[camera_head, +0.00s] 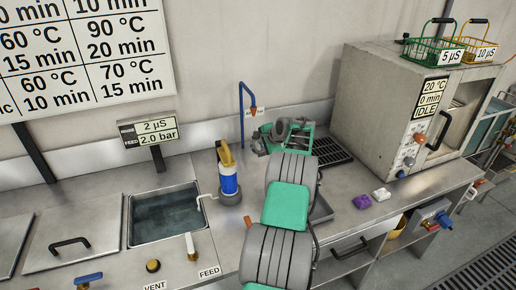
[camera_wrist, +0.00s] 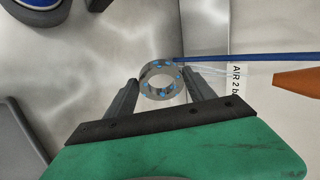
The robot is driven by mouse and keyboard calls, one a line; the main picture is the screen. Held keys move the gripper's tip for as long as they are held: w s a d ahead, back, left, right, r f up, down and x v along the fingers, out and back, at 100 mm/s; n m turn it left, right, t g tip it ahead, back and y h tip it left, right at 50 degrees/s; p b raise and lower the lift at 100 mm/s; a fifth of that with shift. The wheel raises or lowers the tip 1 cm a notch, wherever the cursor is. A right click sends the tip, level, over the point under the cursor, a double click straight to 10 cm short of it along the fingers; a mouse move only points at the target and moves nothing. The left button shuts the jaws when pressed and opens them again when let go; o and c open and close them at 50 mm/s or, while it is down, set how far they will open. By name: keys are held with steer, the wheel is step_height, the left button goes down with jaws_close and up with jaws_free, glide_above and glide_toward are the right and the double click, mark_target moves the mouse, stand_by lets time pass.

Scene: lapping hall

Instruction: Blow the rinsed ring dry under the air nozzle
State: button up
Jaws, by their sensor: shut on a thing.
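A small grey metal ring (camera_wrist: 149,72) with bright blue spots on its face sits between the fingertips of my gripper (camera_wrist: 161,80) in the wrist view. The gripper is shut on it. The air nozzle is a blue bent pipe (camera_head: 241,98) with an orange tip (camera_head: 254,112), standing by the back wall in the head view. In the wrist view the pipe (camera_wrist: 250,57) runs from just beside the ring to the right edge, and the orange tip (camera_wrist: 296,82) is right of the ring, apart from it. In the head view my arm hides the ring.
A blue-and-white bottle-like unit (camera_head: 229,180) stands left of my arm, beside a water-filled sink (camera_head: 165,215). A dark grate (camera_head: 330,150) lies behind my arm. A grey oven (camera_head: 385,105), purple block (camera_head: 362,201) and white block (camera_head: 381,194) are at right.

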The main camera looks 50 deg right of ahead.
stand_by(0.8)
steer(key=s+a+b, duration=0.1)
steer(key=s+a, duration=0.5)
steer(key=s, duration=0.4)
steer(key=shift+s, duration=0.15)
steer(key=shift+a, duration=0.1)
